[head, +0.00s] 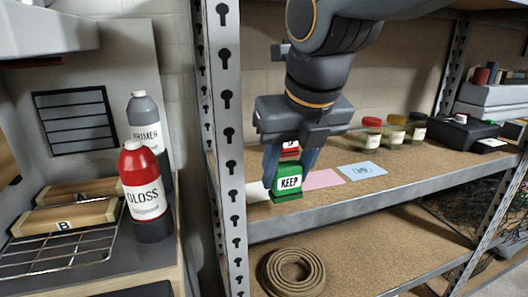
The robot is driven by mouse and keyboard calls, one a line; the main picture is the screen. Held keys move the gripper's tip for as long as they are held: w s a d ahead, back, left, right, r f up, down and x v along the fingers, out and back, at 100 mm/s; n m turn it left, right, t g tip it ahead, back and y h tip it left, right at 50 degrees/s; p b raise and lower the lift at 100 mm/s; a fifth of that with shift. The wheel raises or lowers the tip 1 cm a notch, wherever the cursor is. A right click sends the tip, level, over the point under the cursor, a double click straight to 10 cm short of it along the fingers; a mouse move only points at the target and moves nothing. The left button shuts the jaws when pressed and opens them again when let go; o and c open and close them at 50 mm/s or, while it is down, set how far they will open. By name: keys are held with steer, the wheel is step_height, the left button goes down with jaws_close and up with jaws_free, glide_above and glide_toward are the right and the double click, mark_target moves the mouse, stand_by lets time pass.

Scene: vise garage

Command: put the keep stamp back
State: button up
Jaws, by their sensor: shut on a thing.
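The green keep stamp (288,184), with a white KEEP label, is upright near the front edge of the upper shelf (400,187). My gripper (289,172) points down from above and is shut on it, with one finger at each side. I cannot tell whether the stamp's base touches the shelf. A red stamp-like block (290,149) with a white label shows just behind, partly hidden by my gripper.
A pink sheet (323,180) and a blue sheet (362,170) with a mark lie to the right. Several jars (371,135) stand farther back. A perforated metal post (228,130) rises close on the left. A coiled hose (292,272) lies on the lower shelf.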

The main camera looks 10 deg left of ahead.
mark_target(280, 164)
steer(key=shift+w+a+f+b, duration=0.1)
steer(key=shift+w+a+b, duration=0.35)
steer(key=shift+b, duration=1.6)
steer(key=shift+w+a+f+b, duration=0.15)
steer(key=shift+w+b, duration=0.45)
steer(key=shift+b, duration=1.45)
steer(key=shift+w+r+b, duration=0.1)
steer(key=shift+b, duration=0.4)
steer(key=shift+w+a+b, duration=0.2)
steer(key=shift+b, duration=0.15)
steer(key=w+a, duration=0.3)
steer(key=w, duration=0.2)
steer(key=w+a, duration=0.4)
steer(key=w, duration=0.2)
steer(key=w+a, duration=0.3)
steer(key=w, duration=0.2)
steer(key=shift+w+a+r, duration=0.15)
steer(key=shift+w+r, duration=0.05)
steer(key=shift+w, duration=0.2)
steer(key=shift+f+p, duration=1.25)
steer(key=shift+f, duration=0.5)
steer(key=shift+f, duration=0.1)
steer(key=o, duration=0.8)
steer(key=shift+o, duration=0.3)
